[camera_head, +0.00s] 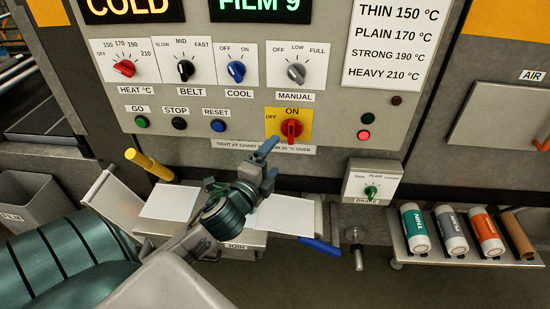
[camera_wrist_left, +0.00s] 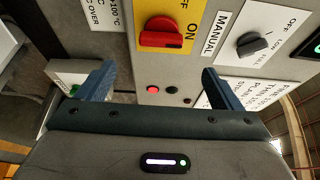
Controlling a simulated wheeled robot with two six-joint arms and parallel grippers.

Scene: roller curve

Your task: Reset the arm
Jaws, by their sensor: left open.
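My left gripper (camera_head: 268,160) is in front of the lower middle of the grey control panel (camera_head: 340,115), below and left of the red main switch (camera_head: 291,129). In the left wrist view its two blue-grey fingers (camera_wrist_left: 157,72) are spread wide with nothing held between them. The red switch (camera_wrist_left: 161,32) shows beyond the fingers, on its yellow plate, with its handle toward ON. I cannot tell how far the fingertips are from the panel. My right gripper is in neither view.
Under my left arm is a tray with white sheets (camera_head: 292,216) and a blue handle (camera_head: 320,246). A yellow handle (camera_head: 148,165) stands at left. A small box with a green knob (camera_head: 371,192) and a shelf of rolls (camera_head: 483,232) are at right.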

